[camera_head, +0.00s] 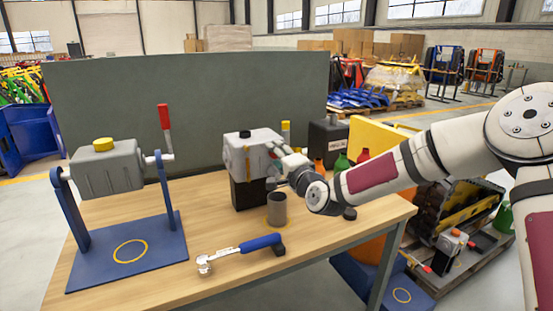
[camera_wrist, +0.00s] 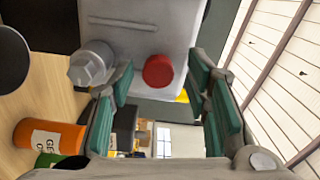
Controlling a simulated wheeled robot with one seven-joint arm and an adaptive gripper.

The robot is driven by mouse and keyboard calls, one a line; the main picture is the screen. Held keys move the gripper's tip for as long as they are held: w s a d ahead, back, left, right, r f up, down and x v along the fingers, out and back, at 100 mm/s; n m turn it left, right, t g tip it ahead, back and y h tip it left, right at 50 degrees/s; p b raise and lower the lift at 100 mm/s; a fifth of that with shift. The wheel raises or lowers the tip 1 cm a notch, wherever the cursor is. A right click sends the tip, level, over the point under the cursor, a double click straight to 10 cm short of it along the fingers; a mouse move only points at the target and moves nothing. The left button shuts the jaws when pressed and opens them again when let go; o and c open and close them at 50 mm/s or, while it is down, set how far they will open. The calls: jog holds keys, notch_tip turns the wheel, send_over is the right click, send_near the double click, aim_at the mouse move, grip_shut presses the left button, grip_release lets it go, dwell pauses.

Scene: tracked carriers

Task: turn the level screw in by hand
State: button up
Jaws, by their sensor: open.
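The grey gear housing (camera_head: 250,150) stands on a black block near the middle of the table. Its side face (camera_wrist: 165,38) fills the top of the wrist view. A round red screw head or cap (camera_wrist: 158,72) is on that face, and a grey hex plug (camera_wrist: 92,66) sticks out to its left. I cannot tell by a label which is the level screw. My gripper (camera_head: 282,160) is at the housing's right side. In the wrist view my gripper (camera_wrist: 163,80) is open, its teal fingers on either side of the red head, with gaps visible.
A ratchet wrench (camera_head: 240,250) with a blue handle lies at the table's front. A grey-brown cup (camera_head: 277,209) stands close below my gripper. Another housing (camera_head: 106,167) sits on a blue stand at left. An orange bottle (camera_wrist: 50,137) is near in the wrist view.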

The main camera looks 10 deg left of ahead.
jog(key=n+b, duration=0.1)
jog(key=n, duration=0.3)
jog(key=shift+w+f, duration=0.1)
jog(key=shift+f, duration=0.05)
jog(key=c, duration=0.9)
jog(key=m, duration=0.3)
jog(key=shift+d, duration=0.1)
jog(key=shift+c, duration=0.2)
jog(key=m, duration=0.4)
jog(key=shift+m, duration=1.3)
